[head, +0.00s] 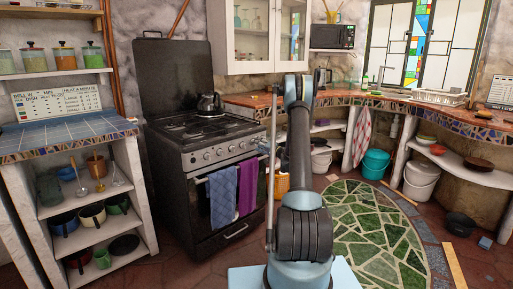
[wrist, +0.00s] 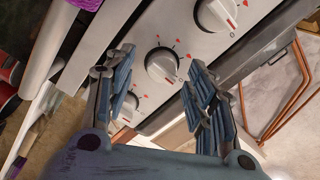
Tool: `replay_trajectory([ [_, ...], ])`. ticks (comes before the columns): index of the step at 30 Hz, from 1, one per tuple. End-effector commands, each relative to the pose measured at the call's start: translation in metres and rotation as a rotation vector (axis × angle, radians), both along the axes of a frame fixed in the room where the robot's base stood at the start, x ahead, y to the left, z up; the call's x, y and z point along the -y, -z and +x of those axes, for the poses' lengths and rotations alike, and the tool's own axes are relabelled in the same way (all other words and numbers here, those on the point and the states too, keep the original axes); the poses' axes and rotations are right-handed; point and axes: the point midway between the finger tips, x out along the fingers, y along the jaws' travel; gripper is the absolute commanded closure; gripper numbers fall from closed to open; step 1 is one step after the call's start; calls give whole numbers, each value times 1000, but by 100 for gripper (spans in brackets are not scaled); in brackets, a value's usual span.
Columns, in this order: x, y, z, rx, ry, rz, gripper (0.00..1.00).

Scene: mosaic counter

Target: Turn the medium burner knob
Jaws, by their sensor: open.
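The black stove (head: 160,118) stands left of centre in the head view, with a row of round knobs on its silver front panel (head: 222,153). In the wrist view a white knob (wrist: 162,66) with red marks around it sits between and just beyond my fingertips. A second white knob (wrist: 216,14) is at the top, and a third (wrist: 127,108) is partly hidden behind my left finger. Which one is the medium burner knob cannot be told. My gripper (wrist: 159,62) is open and empty, facing the panel; it also shows at the panel's right end (head: 264,146).
The oven handle carries a blue towel (head: 222,198) and a purple towel (head: 248,186), whose edge shows close to my gripper in the wrist view. The mosaic counter (head: 345,99) lies to the right.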

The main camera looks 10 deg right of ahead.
Motion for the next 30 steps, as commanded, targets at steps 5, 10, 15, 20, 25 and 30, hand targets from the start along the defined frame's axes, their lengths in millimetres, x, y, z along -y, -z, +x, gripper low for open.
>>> replay_trajectory([
  [5,22,1,-28,0,4,0,50],
  [10,41,1,-53,-1,4,-1,50],
  [15,54,1,-71,-1,4,-1,50],
  [20,60,1,-79,-1,2,-1,50],
  [25,60,1,-81,-2,2,0,50],
  [30,60,1,-81,-2,2,0,50],
])
